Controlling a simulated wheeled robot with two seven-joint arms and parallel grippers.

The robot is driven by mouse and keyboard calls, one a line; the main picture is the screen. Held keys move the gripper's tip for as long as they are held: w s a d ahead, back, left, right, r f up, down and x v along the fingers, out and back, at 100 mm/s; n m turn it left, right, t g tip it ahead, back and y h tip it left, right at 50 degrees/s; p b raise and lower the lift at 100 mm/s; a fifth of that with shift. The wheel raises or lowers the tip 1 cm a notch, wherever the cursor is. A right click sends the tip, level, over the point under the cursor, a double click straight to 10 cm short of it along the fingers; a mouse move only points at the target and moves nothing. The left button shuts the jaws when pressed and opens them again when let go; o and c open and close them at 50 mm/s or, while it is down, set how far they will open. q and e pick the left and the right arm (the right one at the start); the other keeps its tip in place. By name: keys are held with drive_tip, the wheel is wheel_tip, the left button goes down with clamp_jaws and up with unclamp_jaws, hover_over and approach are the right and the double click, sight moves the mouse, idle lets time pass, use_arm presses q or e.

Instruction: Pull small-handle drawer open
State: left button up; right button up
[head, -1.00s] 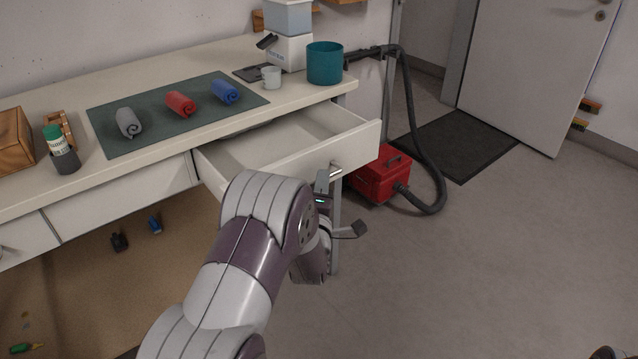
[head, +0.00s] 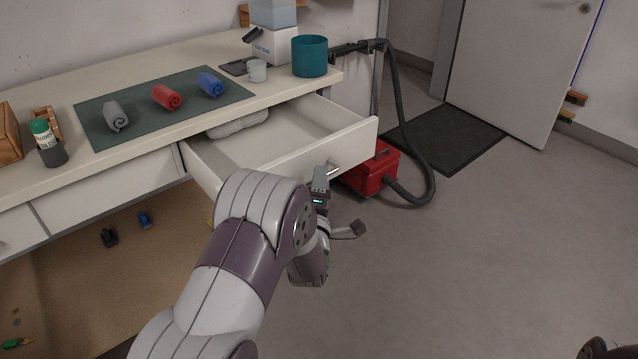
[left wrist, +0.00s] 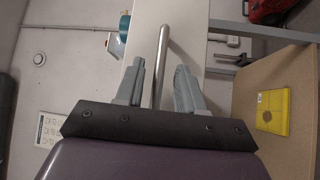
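The white drawer (head: 352,146) under the right end of the worktop stands well open, and a pale ribbed object (head: 238,125) lies inside at the back. Its small metal bar handle (head: 334,168) is on the drawer front, partly hidden by my left gripper (head: 322,181). In the left wrist view, the handle (left wrist: 163,42) runs between the two grey fingers (left wrist: 165,85). The fingers stand apart on either side of the bar, with a gap showing on the right finger's side. My right gripper is not in view.
The worktop carries a green mat (head: 98,130) with grey, red and blue rolls, a teal pot (head: 310,56) and a white cup (head: 257,70). A red vacuum cleaner (head: 372,172) stands on the floor behind the drawer.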

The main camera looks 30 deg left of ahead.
use_arm(q)
drive_tip(key=p+v, duration=0.1)
drive_tip(key=v, duration=1.1)
drive_tip(key=shift+s, duration=0.3)
drive_tip(key=shift+d+f, duration=0.1)
drive_tip(key=shift+d, duration=0.05)
